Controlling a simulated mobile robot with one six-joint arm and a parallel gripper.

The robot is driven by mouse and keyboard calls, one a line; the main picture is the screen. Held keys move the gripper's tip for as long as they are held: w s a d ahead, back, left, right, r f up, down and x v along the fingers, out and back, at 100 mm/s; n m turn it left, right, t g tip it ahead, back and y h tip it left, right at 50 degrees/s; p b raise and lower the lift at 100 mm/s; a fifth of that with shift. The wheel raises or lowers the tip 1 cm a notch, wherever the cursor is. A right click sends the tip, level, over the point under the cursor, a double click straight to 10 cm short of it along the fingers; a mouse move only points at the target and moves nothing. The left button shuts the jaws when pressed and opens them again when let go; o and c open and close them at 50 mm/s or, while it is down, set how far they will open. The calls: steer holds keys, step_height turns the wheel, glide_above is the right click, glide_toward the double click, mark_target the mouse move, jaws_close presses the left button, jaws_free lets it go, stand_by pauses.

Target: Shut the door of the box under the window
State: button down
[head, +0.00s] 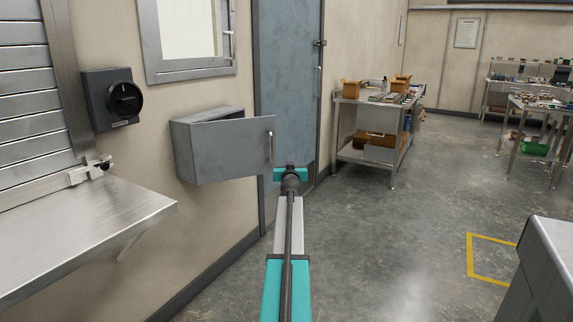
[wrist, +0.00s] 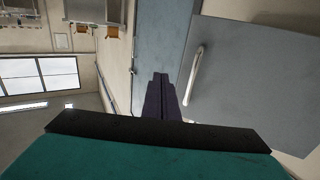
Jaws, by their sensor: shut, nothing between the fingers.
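A grey metal box (head: 182,152) is mounted on the beige wall below the window (head: 188,38). Its flat grey door (head: 225,150) stands open, swung out from the wall, with a vertical bar handle (head: 270,147) near its right edge. In the wrist view, which looks upside down, the door (wrist: 265,75) fills the right side and its handle (wrist: 193,75) stands to the right of the fingers. My gripper (head: 290,168) is just right of and slightly below the handle in the head view. Its dark fingers (wrist: 160,84) are together and empty, apart from the handle.
A blue-grey room door (head: 288,75) is right of the box. A metal counter (head: 95,225) projects at left, below a dark rotary switch (head: 112,98). A workbench (head: 370,118) with cardboard boxes stands behind. The grey floor (head: 390,240) at right is mostly free.

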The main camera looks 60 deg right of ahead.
steer(key=shift+s+a, duration=0.2)
steer(key=shift+s, duration=0.05)
